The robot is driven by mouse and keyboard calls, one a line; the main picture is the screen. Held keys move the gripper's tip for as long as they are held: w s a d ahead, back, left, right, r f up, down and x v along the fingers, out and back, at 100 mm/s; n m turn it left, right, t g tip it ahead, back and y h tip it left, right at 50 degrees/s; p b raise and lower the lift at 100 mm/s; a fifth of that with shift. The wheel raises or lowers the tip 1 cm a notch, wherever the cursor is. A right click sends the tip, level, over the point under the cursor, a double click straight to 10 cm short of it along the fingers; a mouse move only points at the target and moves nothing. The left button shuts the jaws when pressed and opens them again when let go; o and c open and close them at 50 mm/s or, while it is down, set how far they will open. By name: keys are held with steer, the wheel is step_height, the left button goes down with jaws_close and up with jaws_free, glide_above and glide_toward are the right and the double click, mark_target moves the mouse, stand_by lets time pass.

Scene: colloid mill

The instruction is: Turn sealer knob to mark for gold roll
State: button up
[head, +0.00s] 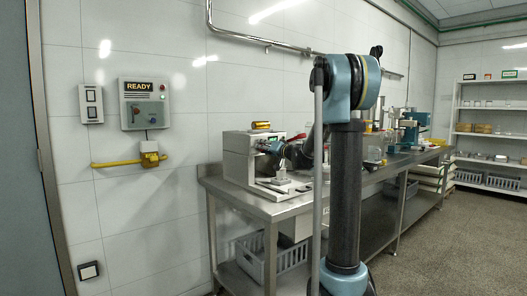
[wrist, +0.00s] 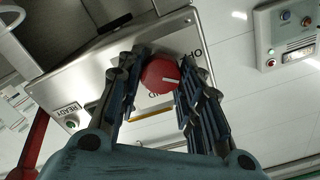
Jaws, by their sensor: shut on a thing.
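The sealer (head: 238,158) is a pale box-shaped machine on the steel bench, and my arm hides part of its front. In the wrist view its metal front panel (wrist: 90,62) fills the upper left. A round red knob (wrist: 160,76) with a white pointer line sits on this panel, the line pointing to the right in the picture. My gripper (wrist: 158,70) is shut on the knob, one finger on each side. Lettering around the knob is partly hidden by the fingers. A yellow-orange strip (wrist: 150,115) shows below the knob. In the head view my gripper (head: 272,148) is at the sealer's front.
A yellow item (head: 261,126) lies on top of the sealer. The steel bench (head: 288,207) runs back along the wall with more equipment on it. A wall box reading READY (head: 144,103) and a yellow pipe (head: 115,163) are at left. Shelves (head: 487,120) stand at far right.

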steer(key=m, duration=2.5)
steer(key=shift+f+m, duration=0.3)
steer(key=shift+f, duration=0.1)
steer(key=shift+m, duration=1.6)
steer(key=o, duration=1)
steer(key=shift+o, duration=0.2)
steer(key=shift+s, duration=0.1)
steer(key=v, duration=1.1)
steer(key=shift+s+d, duration=0.25)
steer(key=shift+d, duration=0.05)
